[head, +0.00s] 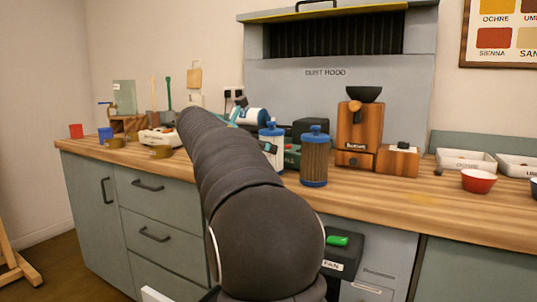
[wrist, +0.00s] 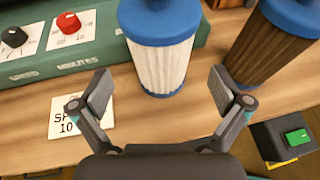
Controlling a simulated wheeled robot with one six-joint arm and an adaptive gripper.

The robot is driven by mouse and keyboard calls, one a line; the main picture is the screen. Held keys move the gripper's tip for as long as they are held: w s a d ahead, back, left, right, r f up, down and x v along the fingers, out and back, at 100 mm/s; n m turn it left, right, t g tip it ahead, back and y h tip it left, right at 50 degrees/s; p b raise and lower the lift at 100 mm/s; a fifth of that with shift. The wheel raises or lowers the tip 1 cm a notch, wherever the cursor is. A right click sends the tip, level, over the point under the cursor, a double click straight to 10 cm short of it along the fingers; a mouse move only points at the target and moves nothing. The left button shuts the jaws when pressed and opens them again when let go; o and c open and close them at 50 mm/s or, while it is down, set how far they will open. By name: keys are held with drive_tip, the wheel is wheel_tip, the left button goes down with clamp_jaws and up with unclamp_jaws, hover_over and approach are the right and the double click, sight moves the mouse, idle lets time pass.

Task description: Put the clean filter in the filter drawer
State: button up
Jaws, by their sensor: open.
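The clean filter, a white pleated cylinder with blue caps, stands upright on the wooden counter in the wrist view (wrist: 163,62). It is partly covered in the head view (head: 277,160). My gripper (wrist: 160,92) is open and empty. Its fingers are spread left and right on the near side of the clean filter, with no clear contact. A brown pleated filter with blue caps (head: 314,160) stands to the right, and also shows in the wrist view (wrist: 270,50).
A green box with red and black knobs (wrist: 60,55) is left of the clean filter, with a white card (wrist: 80,118) before it. A fan box with a green button (head: 340,247) juts out below the counter edge. A wooden grinder (head: 358,130) stands right of the filters.

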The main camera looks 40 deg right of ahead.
drive_tip(key=shift+s+x, duration=0.2)
drive_tip(key=shift+x, duration=2.65)
drive_tip(key=c, duration=1.5)
